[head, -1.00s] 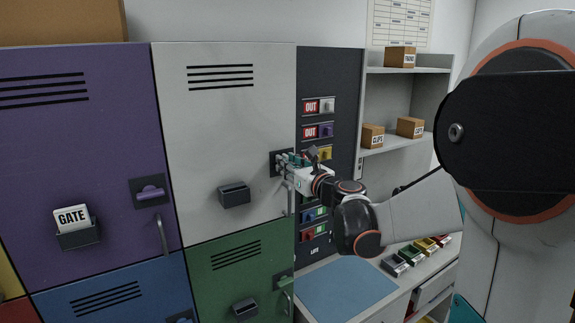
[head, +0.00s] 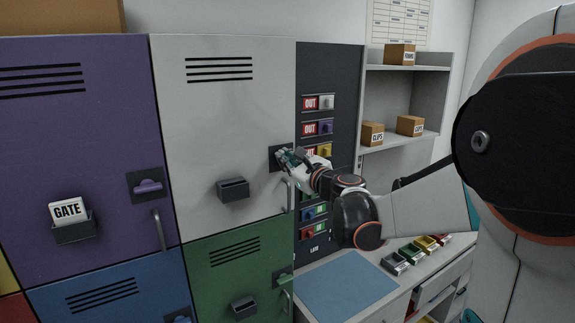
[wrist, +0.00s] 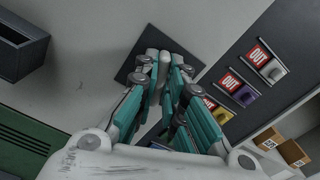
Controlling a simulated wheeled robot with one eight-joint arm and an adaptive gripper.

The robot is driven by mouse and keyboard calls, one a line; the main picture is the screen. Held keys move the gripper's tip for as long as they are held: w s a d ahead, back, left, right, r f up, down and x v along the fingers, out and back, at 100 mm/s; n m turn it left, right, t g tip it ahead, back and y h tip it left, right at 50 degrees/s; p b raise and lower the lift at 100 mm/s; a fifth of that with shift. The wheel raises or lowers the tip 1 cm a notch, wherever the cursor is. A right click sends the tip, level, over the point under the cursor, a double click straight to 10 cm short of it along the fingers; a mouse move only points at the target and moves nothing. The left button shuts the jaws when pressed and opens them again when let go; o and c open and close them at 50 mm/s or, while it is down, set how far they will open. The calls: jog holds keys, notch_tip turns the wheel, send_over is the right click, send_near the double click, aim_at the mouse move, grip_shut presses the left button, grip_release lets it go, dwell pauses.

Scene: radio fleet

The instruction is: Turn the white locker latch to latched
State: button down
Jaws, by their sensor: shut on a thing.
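The white locker (head: 225,120) is shut, and its latch sits on a dark square plate (head: 275,165) near the door's right edge. My gripper (head: 286,157) is at that plate, its teal-padded fingers shut on the latch. In the wrist view, the pale latch handle (wrist: 153,60) shows between the fingertips of my gripper (wrist: 161,72), in front of the dark plate (wrist: 128,68). The fingers hide much of the handle, so I cannot tell its exact angle in the head view.
A door pull (head: 290,196) is just below the latch, and a card holder (head: 233,189) is to the left. The dark panel with OUT tags (head: 318,103) stands close on the right. A purple locker (head: 80,140) is at left and a counter with a blue mat (head: 345,287) below right.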

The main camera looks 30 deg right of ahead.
jog(key=n+b, duration=0.1)
jog(key=n, duration=0.3)
jog(key=n+b, duration=0.1)
jog(key=n, duration=0.4)
jog(key=n+b, duration=0.2)
jog(key=n, duration=0.2)
jog(key=shift+a+f, duration=0.25)
jog(key=shift+f, duration=0.05)
jog(key=shift+n, duration=0.4)
jog(key=c, duration=1.7)
grip_release()
